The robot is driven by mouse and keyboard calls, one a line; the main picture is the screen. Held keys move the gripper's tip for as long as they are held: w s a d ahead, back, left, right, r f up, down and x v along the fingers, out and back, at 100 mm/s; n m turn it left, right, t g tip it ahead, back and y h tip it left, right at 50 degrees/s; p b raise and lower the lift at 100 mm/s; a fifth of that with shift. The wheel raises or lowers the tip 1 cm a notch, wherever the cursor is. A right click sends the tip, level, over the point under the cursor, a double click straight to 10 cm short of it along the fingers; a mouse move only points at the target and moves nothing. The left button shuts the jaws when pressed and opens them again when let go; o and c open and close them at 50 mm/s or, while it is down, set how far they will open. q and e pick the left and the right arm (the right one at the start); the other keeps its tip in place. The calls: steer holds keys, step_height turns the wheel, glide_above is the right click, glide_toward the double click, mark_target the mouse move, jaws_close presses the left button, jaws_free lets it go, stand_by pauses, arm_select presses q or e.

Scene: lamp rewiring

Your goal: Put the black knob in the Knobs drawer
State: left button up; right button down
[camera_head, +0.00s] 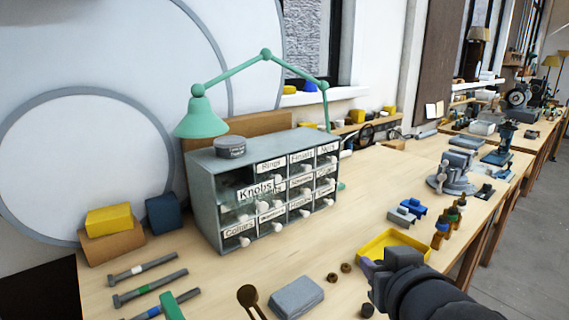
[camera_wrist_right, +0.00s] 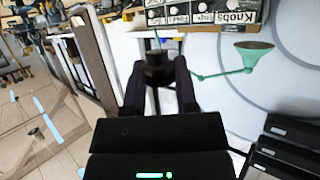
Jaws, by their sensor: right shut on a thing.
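My right gripper (camera_head: 374,270) is above the front of the bench, to the right of the drawer cabinet (camera_head: 207,200) and apart from it. In the right wrist view its two fingers are shut on the black knob (camera_wrist_right: 157,70), a small dark round piece. In the head view the knob cannot be made out clearly at the fingers. The Knobs drawer (camera_head: 256,190) is in the cabinet's left column and looks pulled out, with its label and white pull in front of the others. Its inside is mostly hidden. My left gripper is not in view.
A yellow tray (camera_head: 422,247) lies beside my right gripper. A grey box (camera_head: 296,296) and brown rings (camera_head: 346,267) lie at the front. Tools (camera_head: 145,270) lie at the left. A green lamp (camera_head: 203,118) stands by the cabinet.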

steer(key=shift+s+d+r, duration=0.2)
steer(key=shift+s+r, duration=0.1)
steer(key=shift+s, duration=0.15)
steer(key=w+f+n+y+b, duration=0.1)
steer(key=w+f, duration=0.1)
steer(key=f, duration=0.5)
steer(key=w+f+n+y, duration=0.1)
steer(key=w+f, duration=0.2)
steer(key=f, duration=0.4)
steer(key=w+a+f+n+g+y+b, duration=0.1)
steer(key=w+f+y, duration=0.1)
steer(key=f, duration=0.5)
steer(key=shift+w+f+n+b, duration=0.3)
steer(key=shift+w+f+b, duration=0.05)
steer(key=shift+w+f, duration=0.05)
steer(key=shift+f, duration=0.1)
steer(key=shift+f, duration=0.25)
steer(key=shift+c, duration=2)
jaws_free()
steer(key=shift+r, duration=0.1)
